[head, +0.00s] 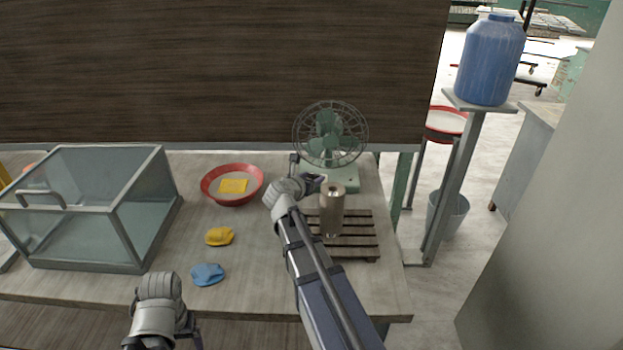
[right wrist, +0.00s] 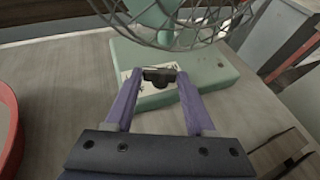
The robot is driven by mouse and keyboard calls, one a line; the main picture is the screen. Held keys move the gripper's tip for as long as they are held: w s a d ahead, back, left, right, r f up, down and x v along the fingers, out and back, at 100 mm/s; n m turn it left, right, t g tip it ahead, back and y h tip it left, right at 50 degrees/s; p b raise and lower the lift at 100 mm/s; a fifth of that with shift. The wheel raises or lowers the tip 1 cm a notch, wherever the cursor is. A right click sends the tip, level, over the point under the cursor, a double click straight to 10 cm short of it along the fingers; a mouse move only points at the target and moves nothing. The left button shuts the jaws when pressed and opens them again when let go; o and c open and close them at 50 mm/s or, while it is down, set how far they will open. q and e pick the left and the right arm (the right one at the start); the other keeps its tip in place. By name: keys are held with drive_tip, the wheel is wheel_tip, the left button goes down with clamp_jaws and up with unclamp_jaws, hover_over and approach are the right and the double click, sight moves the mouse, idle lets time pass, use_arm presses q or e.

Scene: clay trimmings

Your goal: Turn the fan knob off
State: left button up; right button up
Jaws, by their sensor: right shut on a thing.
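The green fan (head: 345,180) with a round wire guard stands at the back right of the table. Its pale green base (right wrist: 215,75) fills the middle of the right wrist view. The dark fan knob (right wrist: 160,75) is on the near side of the base, beside a pale label. My right gripper (head: 313,179) reaches the front of the base, and its two purple fingers (right wrist: 160,84) are shut on the knob from both sides. The knob's setting cannot be read. My left gripper (head: 172,343) hangs low at the front edge, its fingertips not clearly visible.
A tan cylinder (head: 332,212) stands on a slatted wooden rack (head: 360,245) close beside my right arm. A red bowl (head: 211,196) holds a yellow piece. Yellow (head: 219,236) and blue (head: 208,274) lumps lie in front. A glass case (head: 95,215) fills the left.

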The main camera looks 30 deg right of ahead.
clamp_jaws()
drive_tip(key=shift+s+d+n+t+y, duration=0.1)
drive_tip(key=shift+s+n+t+y, duration=0.2)
drive_tip(key=shift+n+y, duration=0.1)
drive_tip(key=shift+w+n+t+y, duration=0.1)
drive_tip(key=shift+n+t+y, duration=0.2)
drive_tip(key=shift+n+t, duration=0.1)
drive_tip(key=o, duration=0.7)
unclamp_jaws()
drive_tip(key=p+v, duration=0.3)
drive_tip(key=v, duration=0.4)
drive_tip(key=shift+r, duration=0.15)
drive_tip(key=shift+s+a, duration=0.25)
drive_tip(key=shift+a, duration=0.05)
